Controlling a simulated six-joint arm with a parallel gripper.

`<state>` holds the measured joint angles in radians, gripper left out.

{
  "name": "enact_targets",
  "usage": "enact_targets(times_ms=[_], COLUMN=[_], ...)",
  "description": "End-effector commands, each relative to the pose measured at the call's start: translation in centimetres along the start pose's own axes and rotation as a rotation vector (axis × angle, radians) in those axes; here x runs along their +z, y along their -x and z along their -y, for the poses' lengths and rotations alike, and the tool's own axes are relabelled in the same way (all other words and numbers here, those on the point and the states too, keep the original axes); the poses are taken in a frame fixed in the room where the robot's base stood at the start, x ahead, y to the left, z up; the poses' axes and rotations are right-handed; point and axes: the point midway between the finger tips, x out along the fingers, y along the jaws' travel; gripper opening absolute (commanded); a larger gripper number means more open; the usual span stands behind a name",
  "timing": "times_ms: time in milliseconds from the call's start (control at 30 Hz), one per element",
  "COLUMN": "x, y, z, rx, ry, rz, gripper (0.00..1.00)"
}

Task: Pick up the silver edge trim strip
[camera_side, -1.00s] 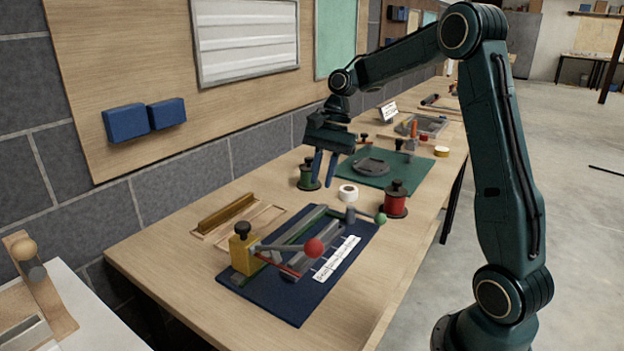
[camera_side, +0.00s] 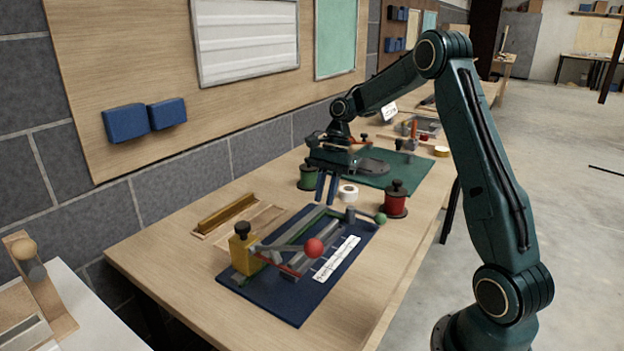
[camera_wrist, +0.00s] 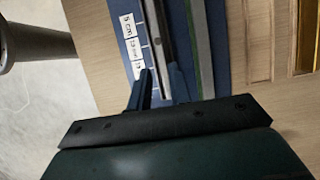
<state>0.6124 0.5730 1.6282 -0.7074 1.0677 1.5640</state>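A silver-grey strip (camera_wrist: 158,40), which looks like the edge trim, runs lengthwise beside the white ruler (camera_wrist: 134,42) in the wrist view. In the side view a grey strip (camera_side: 318,257) lies in the cutting jig on the navy board (camera_side: 290,309), next to the ruler (camera_side: 337,258). My gripper (camera_side: 327,202) points down over the far end of the board. In the wrist view my gripper (camera_wrist: 161,78) has its two blue fingers apart, on either side of the strip's line. I cannot tell their height above it. Nothing shows in its grasp.
The jig has a red ball handle (camera_side: 314,248) and a yellow block (camera_side: 243,254). A wooden tray (camera_side: 265,216) lies left. The table's front right edge is bare.

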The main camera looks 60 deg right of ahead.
Motion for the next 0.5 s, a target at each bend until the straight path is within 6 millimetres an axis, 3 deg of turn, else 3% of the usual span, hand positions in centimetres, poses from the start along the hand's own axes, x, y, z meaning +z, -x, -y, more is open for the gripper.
enact_targets(times_ms=[300,500], x=[0.0,0.0], y=[-4.7,-5.8], z=[0.0,0.0], rx=[0.003,0.001], ry=[0.001,0.001], rz=[0.002,0.0], gripper=[0.2,0.2])
